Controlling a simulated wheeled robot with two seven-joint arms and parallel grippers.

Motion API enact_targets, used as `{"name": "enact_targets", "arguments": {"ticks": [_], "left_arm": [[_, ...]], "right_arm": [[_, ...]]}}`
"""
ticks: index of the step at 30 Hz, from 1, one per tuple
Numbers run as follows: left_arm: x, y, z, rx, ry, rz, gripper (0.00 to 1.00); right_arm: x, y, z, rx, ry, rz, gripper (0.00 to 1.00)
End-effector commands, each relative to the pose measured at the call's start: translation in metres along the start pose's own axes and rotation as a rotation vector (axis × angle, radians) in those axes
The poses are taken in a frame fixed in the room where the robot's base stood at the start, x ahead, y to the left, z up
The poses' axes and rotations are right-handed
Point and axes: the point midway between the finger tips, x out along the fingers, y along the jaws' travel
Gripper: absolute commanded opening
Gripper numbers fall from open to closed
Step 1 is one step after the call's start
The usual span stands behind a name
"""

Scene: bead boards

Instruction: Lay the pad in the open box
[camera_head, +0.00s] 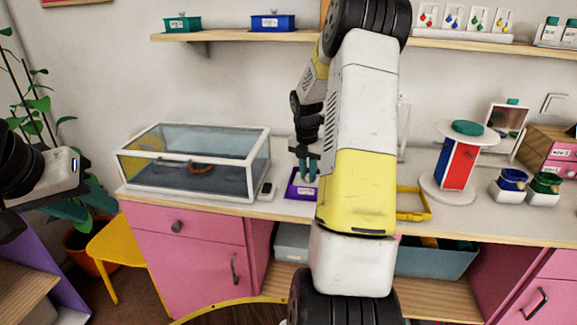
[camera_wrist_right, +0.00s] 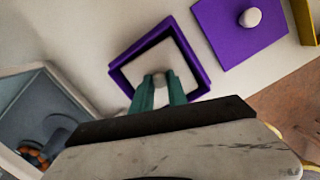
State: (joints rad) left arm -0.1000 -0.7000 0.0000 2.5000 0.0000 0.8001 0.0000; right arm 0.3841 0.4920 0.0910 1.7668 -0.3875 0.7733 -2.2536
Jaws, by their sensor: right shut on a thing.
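The open box (camera_wrist_right: 203,76) is purple and square, and stands on the desk; it also shows in the head view (camera_head: 292,191), partly hidden by my right arm. A pale, flat square pad (camera_wrist_right: 146,67) with a small grey knob appears within the box walls in the right wrist view. I cannot tell whether it rests on the box floor. My right gripper (camera_wrist_right: 160,84) has teal fingers, shut on the pad's knob, pointing down over the box; it also shows in the head view (camera_head: 307,163). My left gripper (camera_head: 52,184) is at the left edge, its fingers not visible.
A purple lid (camera_wrist_right: 222,35) with a white knob lies beside the box. A glass case (camera_head: 190,163) stands left of it, with a small dark device (camera_head: 267,190) between. A yellow tray (camera_head: 413,214) and a red-blue stand (camera_head: 460,165) are to the right.

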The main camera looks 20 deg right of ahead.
Motion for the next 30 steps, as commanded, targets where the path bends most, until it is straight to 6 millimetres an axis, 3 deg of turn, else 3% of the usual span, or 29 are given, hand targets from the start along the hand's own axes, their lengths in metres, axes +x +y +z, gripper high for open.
{"name": "enact_targets", "arguments": {"ticks": [13, 14, 17, 24, 27, 30], "left_arm": [[0.0000, 0.0000, 0.0000, 0.000, 0.000, 0.000, 0.36], [0.0000, 0.0000, 0.0000, 0.000, 0.000, 0.000, 0.36], [0.0000, 0.0000, 0.0000, 0.000, 0.000, 0.000, 0.36], [0.0000, 0.0000, 0.0000, 0.000, 0.000, 0.000, 0.36], [0.0000, 0.0000, 0.0000, 0.000, 0.000, 0.000, 0.36], [0.0000, 0.0000, 0.0000, 0.000, 0.000, 0.000, 0.36]], "right_arm": [[-0.0005, 0.0002, 0.0001, 0.000, 0.000, 0.000, 0.00], [-0.0005, 0.0002, 0.0001, 0.000, 0.000, 0.000, 0.23], [-0.0005, 0.0002, 0.0001, 0.000, 0.000, 0.000, 0.42], [-0.0005, 0.0002, 0.0000, 0.000, 0.000, 0.000, 0.44], [-0.0005, 0.0001, 0.0000, 0.000, 0.000, 0.000, 0.62], [-0.0005, 0.0001, 0.0000, 0.000, 0.000, 0.000, 0.62]]}}
